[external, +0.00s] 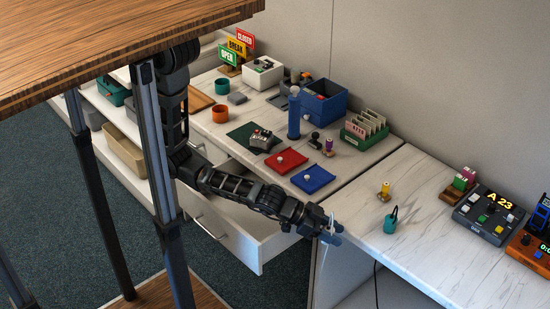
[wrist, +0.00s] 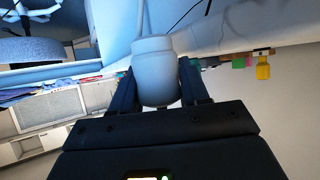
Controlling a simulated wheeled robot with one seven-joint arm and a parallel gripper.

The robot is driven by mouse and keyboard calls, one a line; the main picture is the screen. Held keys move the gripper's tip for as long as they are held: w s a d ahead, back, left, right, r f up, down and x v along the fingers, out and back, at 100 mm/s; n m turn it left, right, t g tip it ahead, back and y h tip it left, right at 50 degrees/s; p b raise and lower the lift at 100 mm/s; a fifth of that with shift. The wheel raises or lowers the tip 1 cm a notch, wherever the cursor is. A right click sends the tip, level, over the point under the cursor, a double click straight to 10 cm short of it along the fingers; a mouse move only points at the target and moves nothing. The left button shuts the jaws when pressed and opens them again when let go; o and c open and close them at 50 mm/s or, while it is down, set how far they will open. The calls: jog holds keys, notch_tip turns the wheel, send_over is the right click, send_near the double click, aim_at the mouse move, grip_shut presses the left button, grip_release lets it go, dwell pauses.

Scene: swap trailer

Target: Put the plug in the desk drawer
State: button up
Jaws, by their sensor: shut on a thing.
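My gripper (external: 331,232) is beyond the right front corner of the open desk drawer, near the desk's front edge. In the wrist view my gripper (wrist: 156,82) is shut on a pale grey, rounded piece with a thin stem, apparently the plug (wrist: 154,60). In the external view only a thin white part of the plug (external: 333,222) shows at the fingers. The white desk drawer (external: 225,236) is pulled out below the worktop, to the left of my gripper. My arm crosses over it and hides part of its inside.
The marble worktop (external: 450,255) holds a teal pot (external: 390,226), a yellow-topped piece (external: 384,190) and a grey console (external: 487,215). Red (external: 286,160) and blue (external: 312,179) trays lie near the front edge. A wooden table (external: 110,35) stands in the foreground.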

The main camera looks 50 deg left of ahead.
jog(key=a+r+m+g+h+p, duration=0.25)
jog(key=a+p, duration=0.75)
jog(key=a, duration=1.8)
jog(key=shift+m+g+y, duration=0.25)
jog(key=shift+m+y, duration=0.2)
jog(key=f+b, duration=0.2)
jog(key=f, duration=0.4)
jog(key=f+b, duration=0.3)
jog(key=f, duration=0.3)
jog(key=shift+w+d+f+b, duration=0.15)
jog(key=shift+d+f+b, duration=0.05)
jog(key=shift+f+b, duration=2.3)
jog(key=shift+b, duration=0.15)
jog(key=shift+f, duration=0.15)
jog(key=o, duration=1)
jog(key=shift+o, duration=0.2)
